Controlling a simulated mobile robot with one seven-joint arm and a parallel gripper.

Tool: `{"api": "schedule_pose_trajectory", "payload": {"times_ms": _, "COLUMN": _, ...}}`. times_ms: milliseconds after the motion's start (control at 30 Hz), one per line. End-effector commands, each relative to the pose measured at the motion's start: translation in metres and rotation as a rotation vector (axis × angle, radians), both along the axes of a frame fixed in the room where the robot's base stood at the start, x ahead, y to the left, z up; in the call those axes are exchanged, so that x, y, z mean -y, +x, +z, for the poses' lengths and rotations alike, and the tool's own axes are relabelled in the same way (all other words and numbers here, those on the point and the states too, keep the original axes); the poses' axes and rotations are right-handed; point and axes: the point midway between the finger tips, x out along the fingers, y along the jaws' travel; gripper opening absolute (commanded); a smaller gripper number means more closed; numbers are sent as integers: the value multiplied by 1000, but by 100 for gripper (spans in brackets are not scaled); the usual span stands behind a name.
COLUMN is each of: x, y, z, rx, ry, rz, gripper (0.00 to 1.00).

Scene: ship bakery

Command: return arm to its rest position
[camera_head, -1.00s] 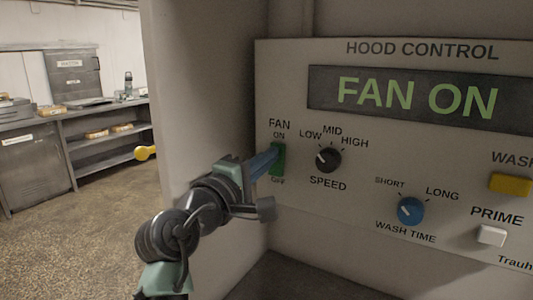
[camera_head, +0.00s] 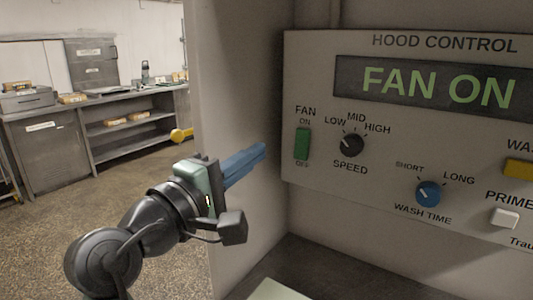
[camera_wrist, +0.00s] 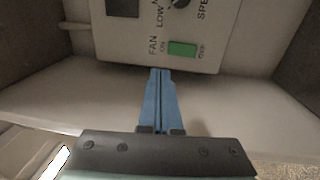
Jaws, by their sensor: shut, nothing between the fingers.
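My gripper (camera_head: 262,151) has blue fingers and is shut and empty. In the head view it points right, apart from the hood control panel (camera_head: 300,80) and to the left of its green fan switch (camera_head: 303,144). In the wrist view the closed fingertips (camera_wrist: 160,71) lie just below the panel's edge, and the green switch (camera_wrist: 182,49) shows above and to the right of them. The panel's display (camera_head: 435,87) reads FAN ON.
The panel also carries a black speed knob (camera_head: 351,145), a blue wash time knob (camera_head: 428,193), a yellow button (camera_head: 518,168) and a white button (camera_head: 505,218). A wall (camera_head: 235,110) stands behind my gripper. Shelving (camera_head: 130,128) and open floor lie to the left.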

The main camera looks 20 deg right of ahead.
Motion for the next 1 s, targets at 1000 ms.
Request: {"api": "schedule_pose_trajectory", "payload": {"times_ms": 1000, "x": -80, "y": -81, "z": 202, "rx": 1009, "ry": 786, "rz": 963, "gripper": 0}}
